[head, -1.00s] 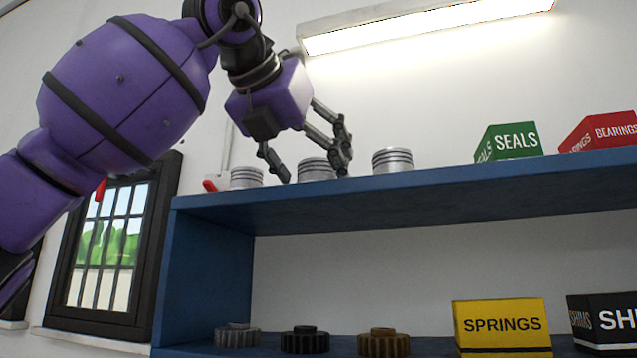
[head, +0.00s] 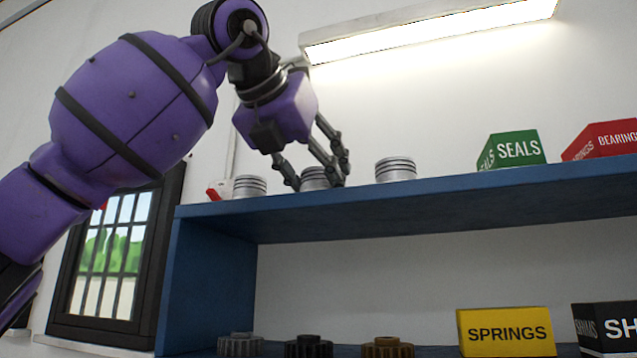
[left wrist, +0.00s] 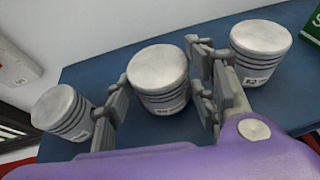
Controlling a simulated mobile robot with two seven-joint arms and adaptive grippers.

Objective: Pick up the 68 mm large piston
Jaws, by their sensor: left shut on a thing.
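Three silver pistons with dark ring grooves stand upright in a row on the upper blue shelf: a left piston (head: 249,186), a middle piston (head: 314,179) and a right piston (head: 395,169). My left gripper (head: 316,183) reaches down from above, shut on the middle piston, with fingers on both sides. In the left wrist view the middle piston (left wrist: 158,75) sits between the fingers; the left piston (left wrist: 62,112) and right piston (left wrist: 260,46) stand outside them. Small labels on the sides are too blurred to read, so I cannot tell which is 68 mm. My right gripper is out of view.
A green SEALS box (head: 513,150) and a red BEARINGS box (head: 603,140) stand farther right on the upper shelf (head: 440,188). Below are several gears, a yellow SPRINGS box (head: 506,331) and a black box (head: 606,328). Bare shelf lies between the right piston and the SEALS box.

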